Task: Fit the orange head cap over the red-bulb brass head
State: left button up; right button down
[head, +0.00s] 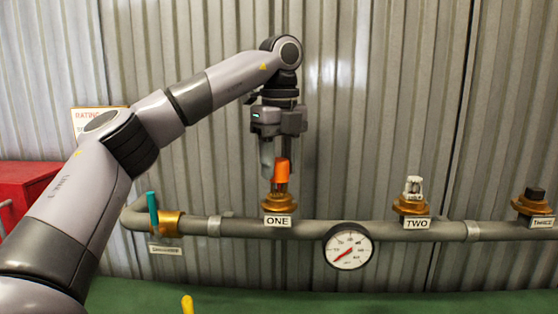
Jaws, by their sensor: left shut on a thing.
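My left gripper (274,163) points down above the brass head (278,202) labelled ONE on the pipe. It is shut on the orange head cap (282,172), which is upright between its fingers. The cap's lower edge is at the top of the brass head at ONE; I cannot tell whether it touches or surrounds it. The head at TWO (413,201) carries a white top, and the head at the far right (534,203) a dark one. My right gripper is not in view.
A grey pipe (310,230) runs across a corrugated metal wall. A round gauge (348,246) hangs below it between ONE and TWO. A teal lever (152,213) stands at the left brass valve. A red cabinet (25,185) is at far left, and a green surface (370,303) below.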

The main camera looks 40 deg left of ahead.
pick_arm(q)
jog(key=shift+f+b, duration=0.8)
jog(key=shift+f, duration=0.4)
jog(key=o, duration=1.1)
jog(key=shift+r, duration=0.15)
notch_tip(320, 180, up, 7)
jog(key=p, duration=0.3)
jog(key=shift+d, duration=0.1)
